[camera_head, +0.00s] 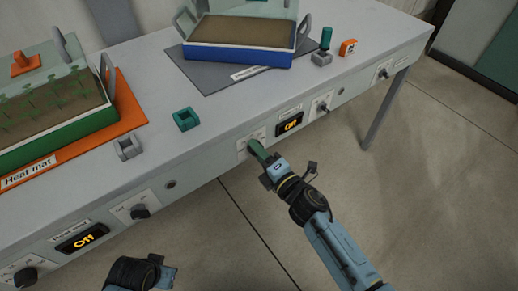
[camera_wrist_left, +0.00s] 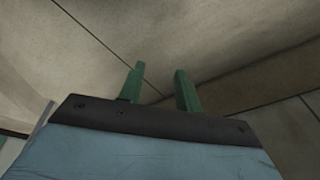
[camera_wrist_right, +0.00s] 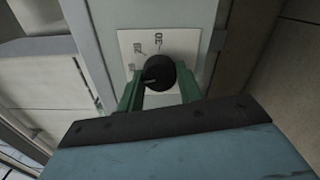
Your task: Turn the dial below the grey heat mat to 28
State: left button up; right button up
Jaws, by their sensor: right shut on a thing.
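The grey heat mat (camera_head: 190,72) lies on the bench under a blue tray. On the bench front below it is a white dial plate (camera_head: 243,146); my right gripper (camera_head: 257,150) largely covers its dial in the head view. In the right wrist view the black round dial (camera_wrist_right: 157,70) sits between the two green fingers of my right gripper (camera_wrist_right: 158,92), which is shut on it. The number 30 and other marks show on the plate; the pointer setting is hard to read. My left gripper (camera_wrist_left: 160,90) is open and empty over bare floor in the left wrist view.
A display (camera_head: 290,123) right of the dial reads Off, with a switch (camera_head: 322,107) beyond it. An orange mat (camera_head: 122,110) with a green tray (camera_head: 50,140), its own Off display (camera_head: 82,238) and knobs are at left. The floor (camera_head: 430,170) in front is clear.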

pick_arm(q)
jog(key=s+a+f+g+p, duration=0.1)
jog(key=s+a+f+p, duration=0.2)
jog(key=s+f, duration=0.4)
jog(key=shift+s+a+f+p, duration=0.35)
jog(key=shift+f+p, duration=0.45)
jog(key=shift+f, duration=0.7)
pick_arm(e)
jog(key=shift+m, duration=5.7)
jog(key=o, duration=1)
jog(key=shift+d, duration=0.1)
